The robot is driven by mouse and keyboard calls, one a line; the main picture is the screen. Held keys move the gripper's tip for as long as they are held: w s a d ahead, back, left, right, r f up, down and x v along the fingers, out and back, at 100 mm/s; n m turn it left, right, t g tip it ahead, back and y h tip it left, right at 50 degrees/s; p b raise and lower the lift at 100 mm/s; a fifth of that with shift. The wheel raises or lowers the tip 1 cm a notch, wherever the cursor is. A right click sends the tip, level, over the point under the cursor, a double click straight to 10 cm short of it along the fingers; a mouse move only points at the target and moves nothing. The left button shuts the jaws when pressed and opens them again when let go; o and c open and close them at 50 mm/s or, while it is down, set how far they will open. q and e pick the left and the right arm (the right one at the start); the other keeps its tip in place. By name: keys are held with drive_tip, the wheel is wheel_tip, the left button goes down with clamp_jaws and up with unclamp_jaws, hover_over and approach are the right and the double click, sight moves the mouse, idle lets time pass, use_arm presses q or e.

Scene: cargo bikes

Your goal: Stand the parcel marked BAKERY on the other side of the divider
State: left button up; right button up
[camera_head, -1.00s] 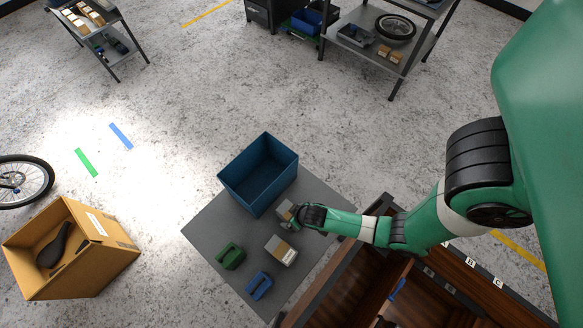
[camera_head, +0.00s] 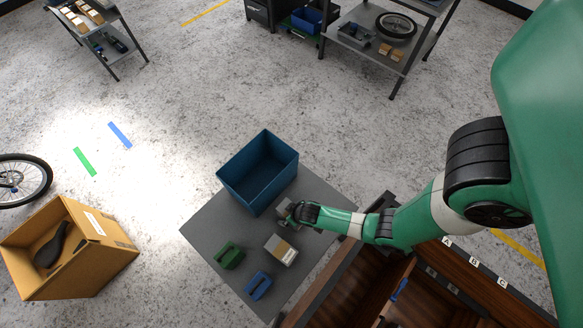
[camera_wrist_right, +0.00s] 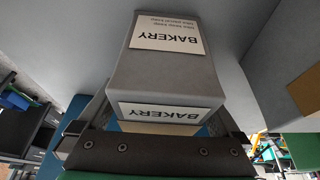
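The parcel marked BAKERY (camera_wrist_right: 170,75) is a grey block with white labels. In the right wrist view its lettering is upside down and it fills the space between the dark fingers of my right gripper (camera_wrist_right: 165,118). In the head view only part of this parcel (camera_head: 283,209) shows beside my right gripper (camera_head: 294,211), over the grey table near the blue bin. The fingers lie along its sides; whether they press on it I cannot tell. A brown wooden cargo box (camera_head: 345,285) with a divider (camera_head: 398,280) is at lower right, partly hidden by my arm. My left gripper is not in view.
The grey table (camera_head: 215,225) carries a blue bin (camera_head: 232,185), another grey-and-tan parcel (camera_head: 281,250), a green item (camera_head: 229,256) and a blue item (camera_head: 258,286). A cardboard box (camera_head: 110,255) stands on the floor at left. Labels A, B, C line the cargo box's rim.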

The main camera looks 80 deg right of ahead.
clamp_jaws()
idle(0.3)
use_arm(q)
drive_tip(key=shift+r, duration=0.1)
use_arm(e)
drive_tip(key=shift+r, duration=0.1)
